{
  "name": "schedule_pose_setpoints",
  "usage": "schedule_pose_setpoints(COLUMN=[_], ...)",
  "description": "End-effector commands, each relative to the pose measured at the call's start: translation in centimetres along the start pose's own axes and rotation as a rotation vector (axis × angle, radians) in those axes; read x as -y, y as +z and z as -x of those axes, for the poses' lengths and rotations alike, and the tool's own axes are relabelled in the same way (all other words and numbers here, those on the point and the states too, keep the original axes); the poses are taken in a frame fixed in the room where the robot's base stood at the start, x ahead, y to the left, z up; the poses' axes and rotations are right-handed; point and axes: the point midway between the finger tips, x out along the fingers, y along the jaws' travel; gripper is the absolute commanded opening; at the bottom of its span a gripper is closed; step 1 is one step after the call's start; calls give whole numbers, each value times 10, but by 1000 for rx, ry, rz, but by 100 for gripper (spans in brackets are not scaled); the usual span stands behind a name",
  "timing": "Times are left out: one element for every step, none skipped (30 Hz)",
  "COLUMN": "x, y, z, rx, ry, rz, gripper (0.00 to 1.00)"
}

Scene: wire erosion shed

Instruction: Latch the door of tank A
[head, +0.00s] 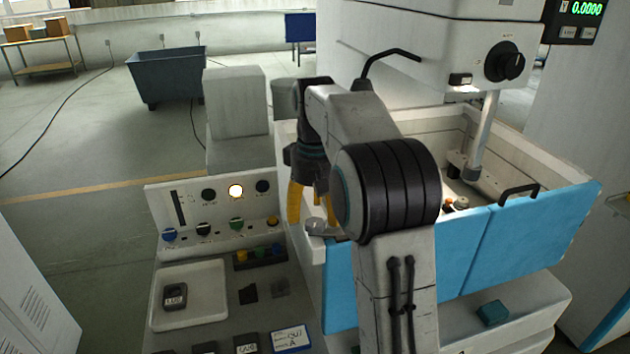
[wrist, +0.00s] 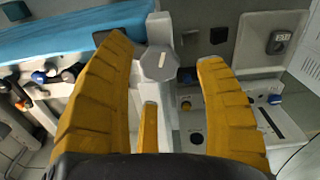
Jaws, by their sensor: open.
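The tank (head: 567,170) has a blue front (head: 530,235) with a black handle on its top right; this front also shows in the wrist view (wrist: 75,32). I cannot tell whether the door is fully flush. A grey faceted knob (head: 316,226) with a pale mark sits at the tank's left front corner, by the end of the blue front; it also shows in the wrist view (wrist: 160,64). My gripper (head: 309,212) is open, with yellow fingers pointing down close to the knob. In the wrist view the knob appears between the fingertips; I cannot tell whether they touch it.
A control panel (head: 217,215) with buttons and a lit lamp stands left of the tank. Below it are a white tray (head: 217,296) holding a dark tagged block, and a blue-edged card (head: 291,338). A teal block (head: 493,312) lies on the ledge before the tank. My arm hides part of the tank.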

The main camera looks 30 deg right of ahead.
Motion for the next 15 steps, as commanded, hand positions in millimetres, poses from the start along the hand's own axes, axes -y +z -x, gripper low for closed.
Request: schedule_pose_setpoints(x=[0,0,0,0,0,0,0,0,0,0,0,0,0,0,0], y=[-1,-1,-2,-1,-1,-1,-1,-1,-1,-1,-1,-1,0,-1,-1], z=[8,13,20,24,30,36,40,44,49,53,56,61,65,67,70], rx=[-4,-5,-5,-4,-4,-5,-3,-3,-4,-3,-3,-2,-3,-1,-1], ry=[1,1,1,1,1,1,1,1,1,1,1,0,0,0,0], rz=[0,0,0,0,0,0,0,0,0,0,0,0,0,0,0], gripper=[65,65,65,65,65,65,65,65,65,65,65,65,65,65,65])
